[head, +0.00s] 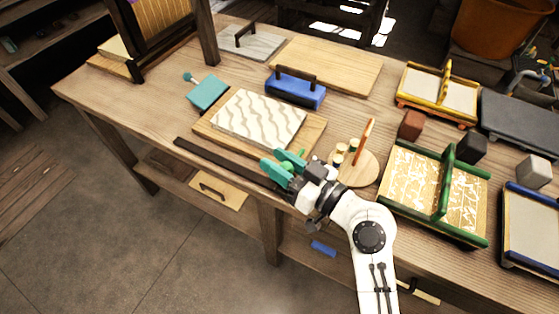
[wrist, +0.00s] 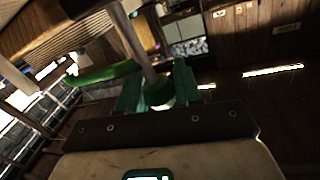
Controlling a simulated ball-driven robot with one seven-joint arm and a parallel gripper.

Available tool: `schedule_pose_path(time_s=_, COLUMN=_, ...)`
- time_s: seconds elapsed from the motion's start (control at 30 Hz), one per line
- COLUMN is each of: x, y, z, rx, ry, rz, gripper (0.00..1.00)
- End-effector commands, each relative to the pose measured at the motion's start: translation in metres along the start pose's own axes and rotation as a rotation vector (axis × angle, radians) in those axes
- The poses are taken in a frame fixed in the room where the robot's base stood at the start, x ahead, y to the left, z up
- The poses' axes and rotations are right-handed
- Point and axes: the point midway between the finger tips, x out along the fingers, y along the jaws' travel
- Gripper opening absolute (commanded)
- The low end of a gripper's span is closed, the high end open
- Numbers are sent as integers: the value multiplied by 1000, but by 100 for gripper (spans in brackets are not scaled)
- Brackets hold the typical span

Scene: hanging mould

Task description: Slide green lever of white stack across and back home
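The white stack (head: 258,118) is a pale slab with wavy grey lines lying on a wooden board, behind and left of my gripper in the head view. My gripper (head: 283,165) has teal fingers and is at the bench's front edge; its fingers also show in the wrist view (wrist: 159,92). Bright green parts of the lever (head: 287,168) show between and beside the fingers. In the wrist view a green knob (wrist: 160,94) fills the gap between the fingers, with a pale rod running up from it. A longer green piece (wrist: 103,73) extends to the left. The lever's mount is hidden.
A round wooden board (head: 356,170) with small pegs stands just right of my gripper. A green-framed tray (head: 435,190) is farther right. A blue block with a handle (head: 296,90) and a teal block (head: 207,91) lie behind. A dark bar (head: 225,162) runs along the front edge.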

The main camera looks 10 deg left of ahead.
Motion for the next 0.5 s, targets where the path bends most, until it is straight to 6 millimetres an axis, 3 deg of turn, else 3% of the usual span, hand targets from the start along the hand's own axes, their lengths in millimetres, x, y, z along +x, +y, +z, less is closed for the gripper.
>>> schedule_pose_path(time_s=0.33, x=0, y=0, z=0, rx=0, ry=0, rz=0, gripper=0)
schedule_pose_path(time_s=0.5, x=0, y=0, z=0, rx=0, ry=0, rz=0, gripper=0)
